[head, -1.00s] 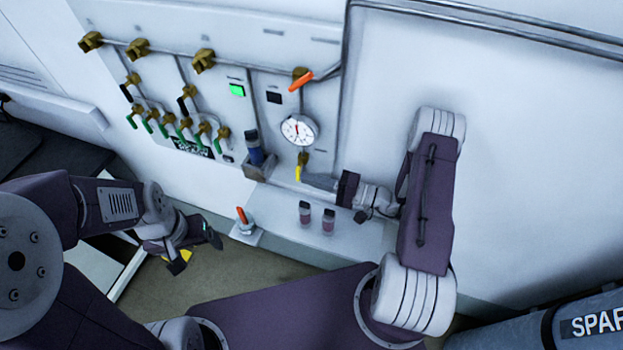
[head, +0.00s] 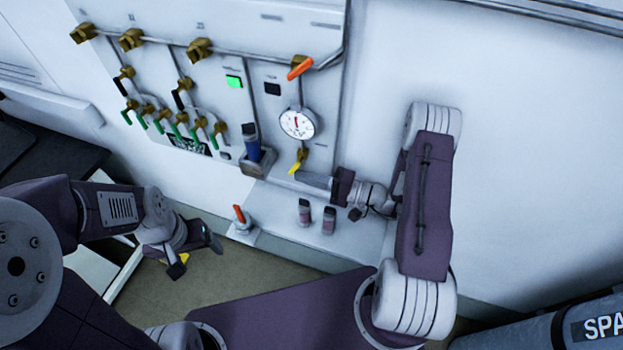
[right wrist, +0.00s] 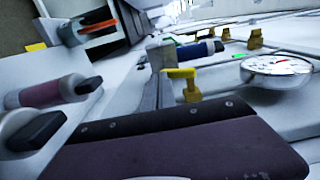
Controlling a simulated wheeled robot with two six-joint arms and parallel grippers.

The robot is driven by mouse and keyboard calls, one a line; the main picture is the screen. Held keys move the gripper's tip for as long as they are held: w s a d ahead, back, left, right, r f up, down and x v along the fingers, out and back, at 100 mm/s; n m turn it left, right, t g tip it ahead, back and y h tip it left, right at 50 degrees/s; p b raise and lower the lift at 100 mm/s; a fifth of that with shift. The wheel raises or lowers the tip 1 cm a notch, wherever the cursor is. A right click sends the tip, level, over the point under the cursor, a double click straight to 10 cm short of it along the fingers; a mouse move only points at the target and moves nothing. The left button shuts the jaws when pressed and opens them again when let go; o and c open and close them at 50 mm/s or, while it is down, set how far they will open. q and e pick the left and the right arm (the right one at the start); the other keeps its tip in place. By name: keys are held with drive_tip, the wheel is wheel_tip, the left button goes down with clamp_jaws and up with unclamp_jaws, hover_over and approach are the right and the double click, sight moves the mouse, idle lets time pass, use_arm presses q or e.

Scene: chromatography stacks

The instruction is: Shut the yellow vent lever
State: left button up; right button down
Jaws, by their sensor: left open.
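The yellow vent lever (head: 295,167) sits on a brass valve (head: 303,154) under the round gauge (head: 297,123). It slants down and to the left in the head view. In the right wrist view the yellow lever (right wrist: 180,73) shows just beyond the gripper's dark housing. The gap between the right fingers is hidden. My left gripper (head: 197,256) is open and empty, low at the left, away from the panel.
An orange-handled lever (head: 300,68) is above the gauge. Several green-handled valves (head: 180,130) are at left.

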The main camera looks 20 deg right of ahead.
drive_tip(key=b+x, duration=0.3)
drive_tip(key=b, duration=0.3)
drive_tip(key=shift+w+a+f, duration=0.1)
drive_tip(key=shift+a+f, duration=0.05)
drive_tip(key=shift+a, duration=0.1)
drive_tip(key=shift+d, duration=0.1)
idle(1.3)
drive_tip(key=b+v, duration=0.2)
drive_tip(key=v, duration=0.7)
